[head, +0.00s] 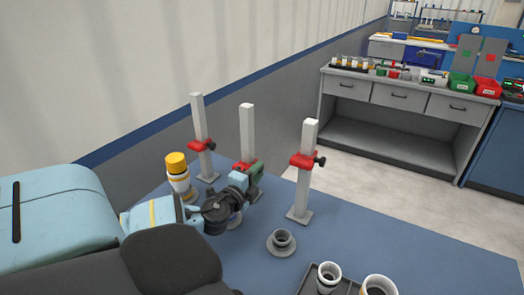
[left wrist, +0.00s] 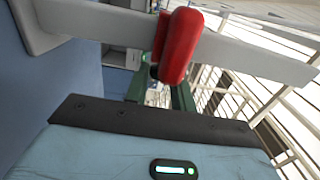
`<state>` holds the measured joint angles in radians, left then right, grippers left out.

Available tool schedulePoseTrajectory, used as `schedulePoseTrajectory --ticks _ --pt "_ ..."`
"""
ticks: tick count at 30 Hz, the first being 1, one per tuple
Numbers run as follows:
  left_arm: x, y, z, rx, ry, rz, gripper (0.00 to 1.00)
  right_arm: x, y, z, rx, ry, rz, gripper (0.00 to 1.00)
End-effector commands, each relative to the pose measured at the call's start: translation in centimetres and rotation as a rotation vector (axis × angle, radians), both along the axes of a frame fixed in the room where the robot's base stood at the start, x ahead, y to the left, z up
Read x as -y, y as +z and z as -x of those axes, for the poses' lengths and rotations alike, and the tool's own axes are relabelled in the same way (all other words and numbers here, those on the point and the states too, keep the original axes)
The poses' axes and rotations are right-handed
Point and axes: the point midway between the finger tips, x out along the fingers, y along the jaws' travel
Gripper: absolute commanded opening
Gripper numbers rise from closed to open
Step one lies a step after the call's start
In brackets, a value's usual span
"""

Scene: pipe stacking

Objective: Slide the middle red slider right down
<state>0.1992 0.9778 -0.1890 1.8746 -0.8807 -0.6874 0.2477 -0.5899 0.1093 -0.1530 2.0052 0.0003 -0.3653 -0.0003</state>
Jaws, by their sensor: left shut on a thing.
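Three light grey upright posts stand on the blue table, each with a red slider. The middle red slider (head: 241,166) sits partway up the middle post (head: 247,130), partly hidden by my left gripper (head: 254,174). In the left wrist view the middle red slider (left wrist: 180,46) is close up, across its pale post (left wrist: 250,58), between the green fingers of my left gripper (left wrist: 162,88). The left gripper is shut on this slider. The post's base is mostly hidden behind the gripper. My right gripper is not in view.
The left slider (head: 201,146) and right slider (head: 302,160) are on the neighbouring posts. A yellow-topped pipe stack (head: 177,172) stands by my left arm. A grey flanged holder (head: 282,240) and a tray (head: 309,279) with pipe pieces are in front. The table's right side is clear.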

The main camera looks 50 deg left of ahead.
Motion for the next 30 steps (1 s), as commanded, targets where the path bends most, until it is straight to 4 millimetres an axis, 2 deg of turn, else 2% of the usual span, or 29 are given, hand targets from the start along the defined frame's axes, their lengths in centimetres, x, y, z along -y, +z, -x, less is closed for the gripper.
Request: schedulePoseTrajectory --ticks 1,8,9,13,23,30 --pt "0.2 -1.0 0.2 -0.018 -0.006 0.008 0.00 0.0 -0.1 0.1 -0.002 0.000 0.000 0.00" --pt "0.3 -1.0 0.3 -0.020 -0.007 0.010 0.00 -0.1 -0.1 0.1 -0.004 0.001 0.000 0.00" --pt "0.3 -1.0 0.3 -0.020 -0.007 0.010 0.27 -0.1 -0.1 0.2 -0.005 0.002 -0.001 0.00" --pt "0.3 -1.0 0.3 -0.018 -0.007 0.009 0.44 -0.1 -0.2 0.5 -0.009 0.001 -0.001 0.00" --pt "0.3 -0.5 0.4 -0.010 -0.005 0.005 0.46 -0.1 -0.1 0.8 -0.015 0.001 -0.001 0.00" --pt "0.9 -0.3 2.5 -0.009 -0.004 0.008 0.46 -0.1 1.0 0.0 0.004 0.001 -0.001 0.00"
